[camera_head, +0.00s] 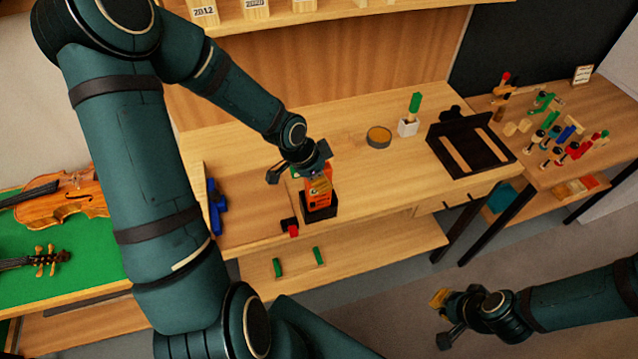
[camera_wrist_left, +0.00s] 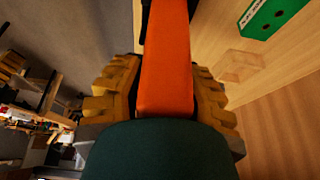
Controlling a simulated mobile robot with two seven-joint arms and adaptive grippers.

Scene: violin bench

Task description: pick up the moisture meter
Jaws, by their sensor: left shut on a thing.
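The moisture meter (camera_head: 319,199) is an orange upright body in the head view, at the front of the wooden bench. Its lower end is at a black holder (camera_head: 321,214); I cannot tell whether it is still seated there. My left gripper (camera_head: 317,183) is shut on the meter from above. In the left wrist view the orange meter (camera_wrist_left: 166,65) lies between the two ridged yellow fingers, with a dark green part nearest the camera. My right gripper (camera_head: 442,318) is open and empty, over the floor at the lower right.
A tin (camera_head: 378,137), a white cup (camera_head: 408,127) with a green-handled tool and a black tray (camera_head: 468,147) stand to the right. A small red and black item (camera_head: 291,227) is beside the holder, blue clamps (camera_head: 215,207) to the left. Violins lie on green cloth (camera_head: 95,250).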

